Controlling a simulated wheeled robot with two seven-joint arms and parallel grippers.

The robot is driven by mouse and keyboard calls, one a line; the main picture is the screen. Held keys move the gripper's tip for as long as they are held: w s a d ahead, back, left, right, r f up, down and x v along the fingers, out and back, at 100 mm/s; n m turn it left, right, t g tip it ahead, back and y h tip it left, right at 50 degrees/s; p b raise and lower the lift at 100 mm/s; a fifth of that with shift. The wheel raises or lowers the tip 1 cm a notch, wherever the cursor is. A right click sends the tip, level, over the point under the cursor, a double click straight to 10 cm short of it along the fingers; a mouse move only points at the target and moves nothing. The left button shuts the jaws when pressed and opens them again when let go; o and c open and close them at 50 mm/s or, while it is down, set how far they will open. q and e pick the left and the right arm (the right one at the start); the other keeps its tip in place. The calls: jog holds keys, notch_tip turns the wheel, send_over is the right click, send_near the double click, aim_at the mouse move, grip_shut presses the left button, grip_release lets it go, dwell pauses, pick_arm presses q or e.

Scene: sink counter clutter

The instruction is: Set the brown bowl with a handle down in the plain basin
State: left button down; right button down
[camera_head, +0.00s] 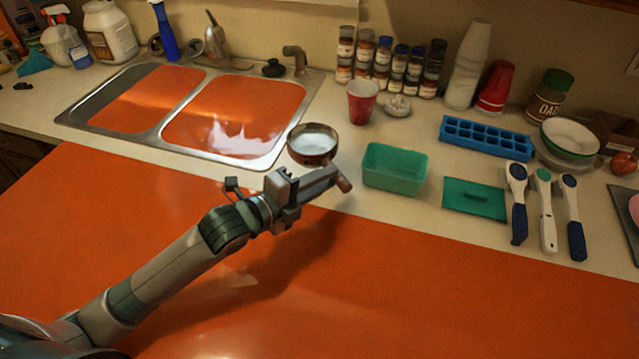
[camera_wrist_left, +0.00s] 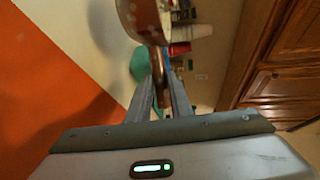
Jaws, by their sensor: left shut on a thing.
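My left gripper (camera_head: 330,174) is shut on the handle of the brown bowl (camera_head: 312,158). The bowl is round with a pale inside and appears upright, beside the sink's right front corner. The left wrist view shows the bowl (camera_wrist_left: 142,20) beyond the fingertips, with its handle (camera_wrist_left: 158,70) between the fingers (camera_wrist_left: 162,92). The sink has two basins side by side. The left basin (camera_head: 150,100) looks plain, part grey and part orange. The right basin (camera_head: 230,105) is orange with a jagged white patch near its front. My right gripper is out of view.
A green tub (camera_head: 395,168) stands just right of my left gripper. A red cup (camera_head: 362,102) and a garlic-like bulb (camera_head: 397,106) stand behind it. The faucet (camera_head: 295,58) rises at the sink's back. The orange front surface (camera_head: 450,300) is clear.

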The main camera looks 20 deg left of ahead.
pick_arm(q)
jog(key=w, duration=0.1)
jog(key=w+a+f, duration=0.1)
jog(key=w+f, duration=0.1)
jog(key=shift+w+a, duration=0.15)
jog(key=shift+a, duration=0.2)
jog(key=shift+f+p, duration=0.2)
jog(key=shift+p, duration=0.2)
jog(key=shift+f+p, duration=0.55)
jog(key=shift+f, duration=1.2)
jog(key=c, duration=1.6)
grip_release()
jog(key=shift+f, duration=0.15)
